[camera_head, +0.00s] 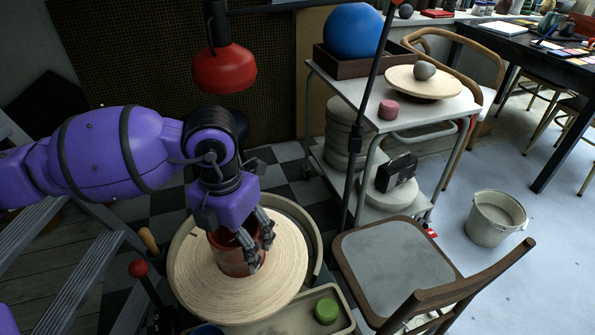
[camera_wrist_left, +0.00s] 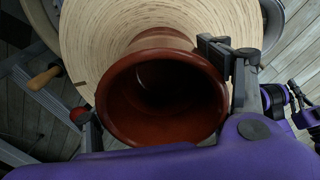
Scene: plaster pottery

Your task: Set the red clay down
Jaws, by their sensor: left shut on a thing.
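The red clay is a hollow red-brown pot (camera_head: 232,262) with a wide round mouth. It is at the round, pale wooden disc (camera_head: 203,289) of a pottery wheel. In the head view its base looks close to the disc; I cannot tell if it touches. My left gripper (camera_head: 257,246) reaches down from above and is shut on the pot. In the left wrist view the pot's dark mouth (camera_wrist_left: 160,102) faces the camera, with a black finger on each side and the disc (camera_wrist_left: 85,40) behind. My right gripper is not in view.
A tray (camera_head: 285,325) with green clay (camera_head: 326,311) sits in front of the wheel. A red lamp (camera_head: 224,70) hangs above. A chair (camera_head: 400,262) stands right of the wheel. A cart (camera_head: 345,85) behind holds a pink piece (camera_head: 389,109) and a blue ball (camera_head: 353,31).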

